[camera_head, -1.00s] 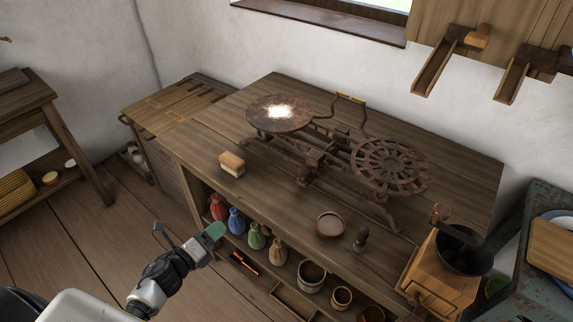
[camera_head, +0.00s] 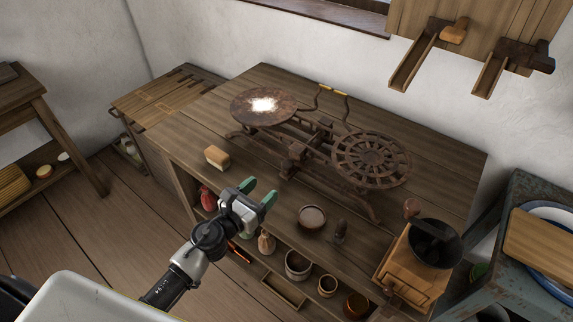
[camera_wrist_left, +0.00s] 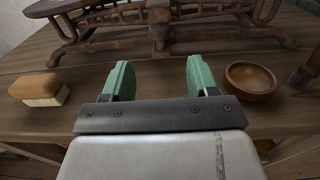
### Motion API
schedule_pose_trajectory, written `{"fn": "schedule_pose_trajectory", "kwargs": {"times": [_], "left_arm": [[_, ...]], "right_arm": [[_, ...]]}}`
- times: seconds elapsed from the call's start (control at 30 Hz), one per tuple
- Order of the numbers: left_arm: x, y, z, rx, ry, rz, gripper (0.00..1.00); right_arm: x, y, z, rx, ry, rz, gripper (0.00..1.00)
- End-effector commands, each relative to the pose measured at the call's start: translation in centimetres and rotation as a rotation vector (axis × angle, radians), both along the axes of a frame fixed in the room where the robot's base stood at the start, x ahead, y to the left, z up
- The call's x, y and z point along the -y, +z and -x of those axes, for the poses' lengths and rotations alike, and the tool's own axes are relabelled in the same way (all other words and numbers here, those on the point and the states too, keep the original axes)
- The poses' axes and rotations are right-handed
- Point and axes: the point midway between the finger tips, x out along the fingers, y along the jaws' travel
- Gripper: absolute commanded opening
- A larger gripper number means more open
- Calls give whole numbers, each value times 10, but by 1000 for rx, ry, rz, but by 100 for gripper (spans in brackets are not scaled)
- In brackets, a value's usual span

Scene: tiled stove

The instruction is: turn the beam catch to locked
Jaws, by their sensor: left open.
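A rusty balance scale (camera_head: 300,158) stands on the wooden table, with a solid round plate (camera_head: 263,105) at left and a spoked plate (camera_head: 371,160) at right. I cannot make out which part is the beam catch; a small block (camera_head: 290,166) sits at the front middle of the frame and also shows in the left wrist view (camera_wrist_left: 160,34). My left gripper (camera_head: 259,192) is open and empty, its green fingers pointing toward the scale's front middle from the table's front edge. In the left wrist view the open fingers (camera_wrist_left: 160,76) are apart from the scale. My right gripper is not in view.
A wooden brush-like block (camera_head: 217,157) lies left of my gripper, and a shallow bowl (camera_head: 312,217) and a dark knob-handled piece (camera_head: 340,232) lie right. A coffee grinder (camera_head: 415,265) stands at the right corner. The tabletop between gripper and scale is clear.

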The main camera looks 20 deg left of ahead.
Motion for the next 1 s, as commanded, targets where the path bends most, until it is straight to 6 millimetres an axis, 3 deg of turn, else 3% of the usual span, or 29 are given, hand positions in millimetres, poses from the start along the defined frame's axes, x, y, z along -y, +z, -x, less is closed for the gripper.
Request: {"fn": "schedule_pose_trajectory", "kwargs": {"times": [0.53,0.7,1.0], "left_arm": [[30,1,-86,0,2,5,59],[34,1,-96,-1,2,7,59],[34,0,-97,-2,2,6,57]], "right_arm": [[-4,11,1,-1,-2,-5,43],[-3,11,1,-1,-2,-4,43],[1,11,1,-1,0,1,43]]}}
